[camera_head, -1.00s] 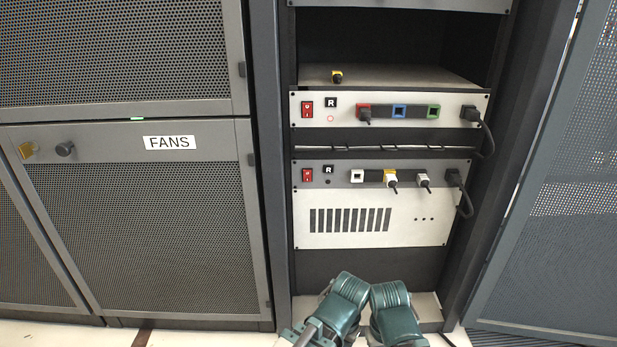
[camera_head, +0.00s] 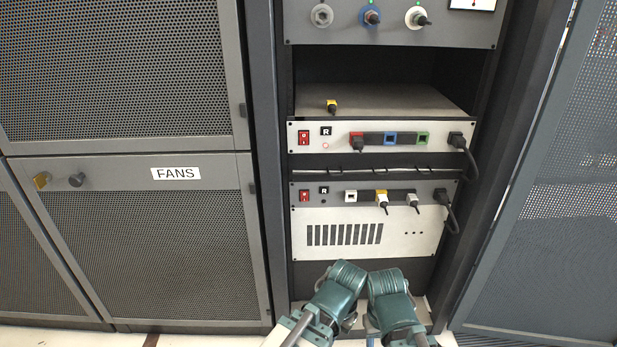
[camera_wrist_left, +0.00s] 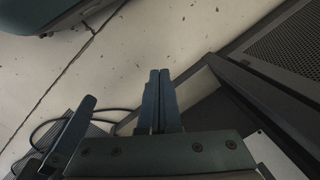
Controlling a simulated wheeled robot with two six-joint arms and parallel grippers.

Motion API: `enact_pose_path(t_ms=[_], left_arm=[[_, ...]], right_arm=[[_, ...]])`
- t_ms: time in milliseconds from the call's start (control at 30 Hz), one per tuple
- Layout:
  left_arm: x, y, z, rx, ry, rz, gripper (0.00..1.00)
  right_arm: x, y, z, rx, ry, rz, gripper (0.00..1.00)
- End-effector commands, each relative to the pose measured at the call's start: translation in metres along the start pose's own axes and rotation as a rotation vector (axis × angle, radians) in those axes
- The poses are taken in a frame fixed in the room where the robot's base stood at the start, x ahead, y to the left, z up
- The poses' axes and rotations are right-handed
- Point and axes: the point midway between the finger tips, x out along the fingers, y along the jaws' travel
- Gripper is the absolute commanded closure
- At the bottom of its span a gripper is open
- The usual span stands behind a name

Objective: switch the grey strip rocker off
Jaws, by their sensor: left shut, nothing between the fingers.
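The grey strip (camera_head: 420,188) runs along the top of the lower rack unit. Its red rocker (camera_head: 304,196) sits at the left end, beside a black button marked R (camera_head: 324,190). Which side of the rocker is pressed is too small to tell. My left gripper (camera_wrist_left: 158,76) is shut and empty in the left wrist view, above the pale floor. In the head view my two teal arms are low in front of the rack, below the rocker, and hide the fingers of both grippers.
The upper unit has a similar red rocker (camera_head: 304,138) on a white panel (camera_head: 293,147). Plugs and black cables (camera_head: 452,212) are at the right of both units. A perforated door (camera_head: 540,230) stands at the right, and the FANS cabinet (camera_head: 150,250) at the left.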

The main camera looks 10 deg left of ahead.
Motion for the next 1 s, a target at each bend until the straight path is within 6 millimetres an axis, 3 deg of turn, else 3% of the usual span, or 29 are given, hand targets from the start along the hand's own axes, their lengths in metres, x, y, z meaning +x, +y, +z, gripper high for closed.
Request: enact_pose_path(t_ms=[33,567,833,1000], left_arm=[[-0.023,-0.003,0.001,-0.002,0.000,0.001,1.00],[-0.137,-0.040,-0.001,-0.080,0.019,0.022,1.00],[-0.199,-0.088,-0.010,-0.268,0.055,0.029,1.00],[-0.232,-0.131,-0.026,-0.588,0.100,-0.016,1.00]], right_arm=[[-0.023,0.002,0.001,-0.001,0.000,0.000,0.50],[-0.140,0.014,0.008,-0.003,-0.004,0.000,0.50],[-0.205,0.020,0.012,0.000,-0.006,-0.002,0.50],[-0.240,0.023,0.014,0.004,-0.007,-0.004,0.50]])
